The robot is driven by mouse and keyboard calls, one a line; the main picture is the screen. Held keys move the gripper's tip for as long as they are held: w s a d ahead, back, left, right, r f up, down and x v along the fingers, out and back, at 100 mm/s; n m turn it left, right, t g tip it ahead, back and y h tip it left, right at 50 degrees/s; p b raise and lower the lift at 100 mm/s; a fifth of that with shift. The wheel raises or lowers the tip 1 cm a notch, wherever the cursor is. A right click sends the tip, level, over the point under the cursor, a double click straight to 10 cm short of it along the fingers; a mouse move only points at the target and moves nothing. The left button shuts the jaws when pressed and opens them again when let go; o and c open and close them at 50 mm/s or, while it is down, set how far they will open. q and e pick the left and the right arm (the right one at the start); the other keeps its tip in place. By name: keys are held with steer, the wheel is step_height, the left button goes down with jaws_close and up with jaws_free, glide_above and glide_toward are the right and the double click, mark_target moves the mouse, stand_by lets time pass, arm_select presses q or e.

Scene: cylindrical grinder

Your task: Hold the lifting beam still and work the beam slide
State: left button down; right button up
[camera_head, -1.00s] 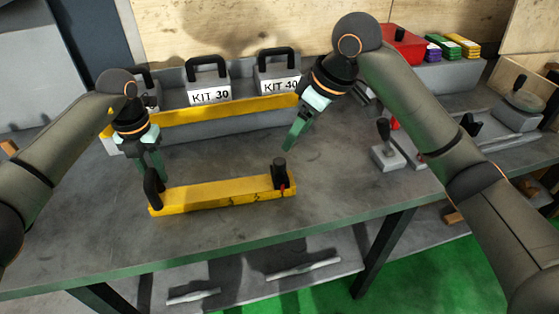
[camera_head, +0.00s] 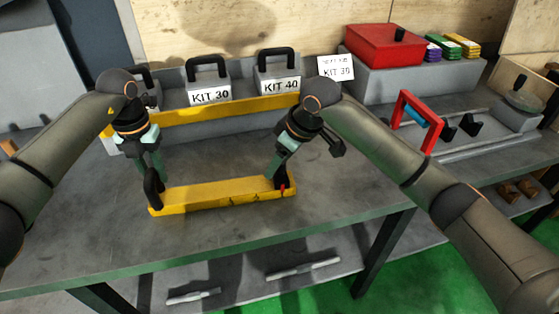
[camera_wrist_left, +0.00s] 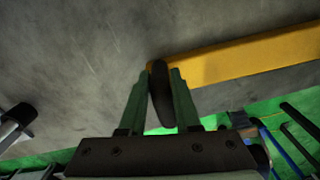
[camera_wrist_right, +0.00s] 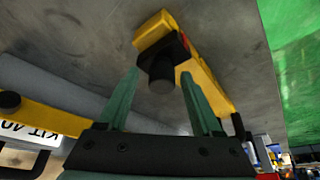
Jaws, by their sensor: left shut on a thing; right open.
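The yellow lifting beam (camera_head: 215,194) lies on the grey table. It has a black handle (camera_head: 153,188) at its left end and a dark slide knob (camera_wrist_right: 161,72) near its right end. A small red mark (camera_head: 284,187) shows beside the slide. My left gripper (camera_head: 155,178) is shut on the black handle; the left wrist view shows the handle (camera_wrist_left: 160,92) between the fingers. My right gripper (camera_head: 277,175) is open at the beam's right end. In the right wrist view its fingers (camera_wrist_right: 155,82) stand either side of the knob; contact cannot be told.
Behind the beam, a grey rack with a yellow rail (camera_head: 185,112) holds the KIT 30 case (camera_head: 209,82) and KIT 40 case (camera_head: 279,75). A red box (camera_head: 385,45) and a red frame (camera_head: 416,122) are on the right. The table's front edge is clear.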

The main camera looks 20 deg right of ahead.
steer(key=shift+c, duration=0.3)
jaws_close()
steer(key=shift+d, duration=0.1)
stand_by(0.9)
